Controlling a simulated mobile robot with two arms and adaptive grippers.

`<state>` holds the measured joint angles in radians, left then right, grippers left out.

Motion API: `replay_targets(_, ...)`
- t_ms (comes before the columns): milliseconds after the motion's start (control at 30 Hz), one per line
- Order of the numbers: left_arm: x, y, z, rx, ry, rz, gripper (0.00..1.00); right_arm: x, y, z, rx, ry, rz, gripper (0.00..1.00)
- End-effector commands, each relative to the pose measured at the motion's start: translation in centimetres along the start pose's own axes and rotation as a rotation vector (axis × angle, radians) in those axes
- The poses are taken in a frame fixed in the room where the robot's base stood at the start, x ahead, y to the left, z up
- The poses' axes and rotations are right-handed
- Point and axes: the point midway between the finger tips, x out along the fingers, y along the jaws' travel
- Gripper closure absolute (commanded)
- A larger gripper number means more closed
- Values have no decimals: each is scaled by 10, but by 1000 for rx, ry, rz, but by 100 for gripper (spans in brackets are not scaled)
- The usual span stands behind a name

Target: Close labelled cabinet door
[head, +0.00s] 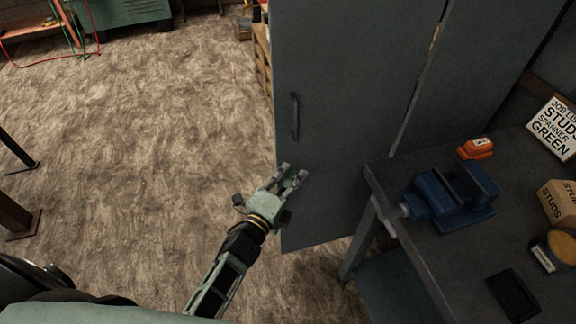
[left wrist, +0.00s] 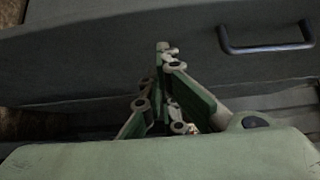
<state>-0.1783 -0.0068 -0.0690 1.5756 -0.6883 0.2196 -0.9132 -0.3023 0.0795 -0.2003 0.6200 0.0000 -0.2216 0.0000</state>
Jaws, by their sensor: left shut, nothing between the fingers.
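The grey cabinet door (head: 345,95) stands upright in the middle of the head view, with a dark bar handle (head: 295,118) near its left edge. A narrow gap shows between this door and the grey panel (head: 470,60) to its right. I see no label on the door. My left gripper (head: 293,176) is shut and empty, in front of the door's left edge and below the handle. In the left wrist view, the shut fingers (left wrist: 165,52) point at the grey door surface (left wrist: 110,50), with the handle (left wrist: 265,48) to their right. Contact cannot be told. My right gripper is out of view.
A workbench (head: 410,180) at the right carries a blue vise (head: 455,195), an orange item (head: 475,149), a box marked studs (head: 558,203) and a job sign (head: 556,128). The brown floor (head: 140,140) at the left is largely open.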

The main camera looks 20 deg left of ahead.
Motion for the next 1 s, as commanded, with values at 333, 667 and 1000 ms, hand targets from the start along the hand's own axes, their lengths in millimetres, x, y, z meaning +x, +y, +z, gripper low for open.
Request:
replay_targets(333, 18, 0, 21, 0, -1, 1, 100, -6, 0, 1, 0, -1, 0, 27)
replay_targets(667, 18, 0, 22, 0, 0, 1, 100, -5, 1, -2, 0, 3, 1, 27)
replay_targets(1000, 25, 1, 38, 9, 58, 1, 100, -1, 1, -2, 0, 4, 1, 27)
